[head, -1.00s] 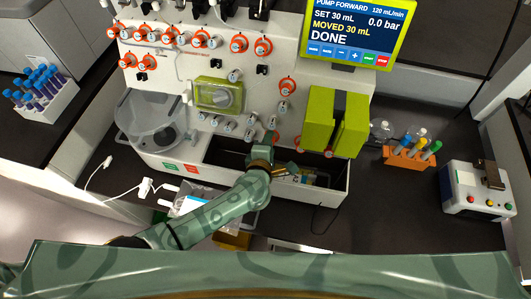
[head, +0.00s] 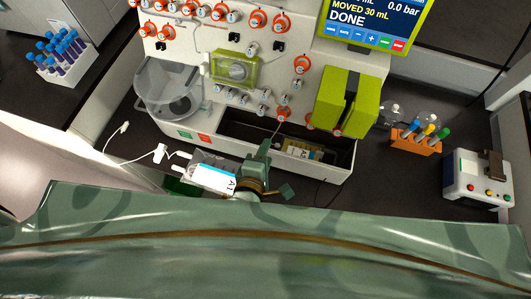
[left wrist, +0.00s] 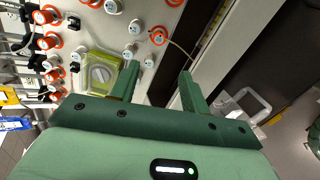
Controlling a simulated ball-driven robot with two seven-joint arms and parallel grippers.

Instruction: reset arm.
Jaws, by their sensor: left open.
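My left gripper (head: 272,173) is open and empty in front of the cell processor's (head: 208,112) dark front trough. Its two fingers stand apart in the left wrist view (left wrist: 158,72), with nothing between them. Most of my left arm is hidden behind my own green body at the bottom of the head view. My right gripper does not show. The white processor carries orange-ringed knobs, a green pump (head: 234,69) and a green block (head: 347,101) at its right. A labelled bag (head: 300,149) lies in the trough.
Another bag with a blue-edged label (head: 213,179) lies just left of my gripper. An orange tube rack (head: 416,146) and a small white device (head: 478,181) stand on the right. A blue-capped tube rack (head: 65,62) is at the left. Dark bench between trough and device is mostly clear.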

